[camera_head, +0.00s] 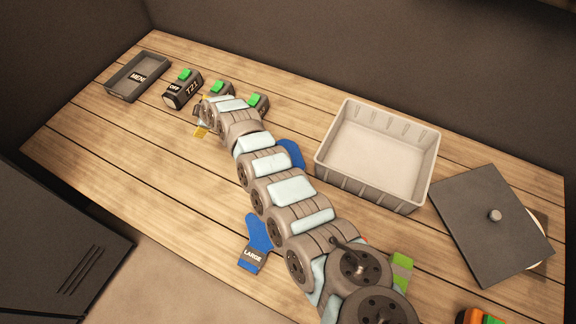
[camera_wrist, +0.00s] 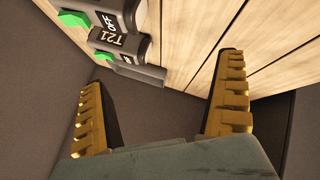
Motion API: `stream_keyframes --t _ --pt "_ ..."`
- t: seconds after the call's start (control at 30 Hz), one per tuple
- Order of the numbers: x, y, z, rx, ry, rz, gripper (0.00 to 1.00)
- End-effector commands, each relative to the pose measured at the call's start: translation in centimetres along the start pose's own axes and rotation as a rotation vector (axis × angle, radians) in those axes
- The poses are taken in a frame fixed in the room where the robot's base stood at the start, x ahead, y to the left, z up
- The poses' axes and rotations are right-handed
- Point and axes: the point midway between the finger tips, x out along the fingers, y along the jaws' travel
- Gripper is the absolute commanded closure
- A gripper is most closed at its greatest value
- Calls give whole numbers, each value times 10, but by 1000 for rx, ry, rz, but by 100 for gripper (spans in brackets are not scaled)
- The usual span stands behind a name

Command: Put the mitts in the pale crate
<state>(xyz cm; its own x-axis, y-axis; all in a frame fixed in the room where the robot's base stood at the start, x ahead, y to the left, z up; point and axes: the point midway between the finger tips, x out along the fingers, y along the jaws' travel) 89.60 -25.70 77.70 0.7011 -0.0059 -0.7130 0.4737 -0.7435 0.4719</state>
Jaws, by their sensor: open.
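A blue mitt (camera_head: 259,232) with a tag reading LARGE lies on the table, left of my arm. Another blue piece (camera_head: 291,152), perhaps a second mitt, shows partly from behind my arm. The pale crate (camera_head: 368,193) stands upright at the back, right of my arm, and looks empty inside. My gripper (camera_head: 202,119) is at the far left end of the arm, beside the switch boxes and away from the mitt and crate. In the wrist view its yellow ridged fingers (camera_wrist: 160,110) are wide apart with nothing between them.
Dark switch boxes (camera_head: 183,91) with green buttons stand near my gripper, one marked T21 and OFF. A dark labelled tray (camera_head: 122,90) is at far left. A dark lid-like panel (camera_head: 492,240) lies at right. A green item (camera_head: 402,268) is partly hidden by my arm. The left front table is clear.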

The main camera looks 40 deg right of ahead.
Motion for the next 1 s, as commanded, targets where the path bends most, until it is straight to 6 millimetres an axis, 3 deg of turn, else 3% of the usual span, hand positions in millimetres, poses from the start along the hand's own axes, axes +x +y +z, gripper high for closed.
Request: stream_keyframes --t 0.17,0.4,0.5,0.63,0.77,1.0 --pt "-31 -6 49 -143 -141 -177 0" --pt "-94 -22 127 -303 -334 -437 0" --pt "-120 -28 154 -345 -398 -528 0" --pt "-142 -34 175 -371 -445 -602 0" --pt "-148 -38 184 -381 -463 -633 0" --pt "-120 -57 203 -381 -461 -634 0"
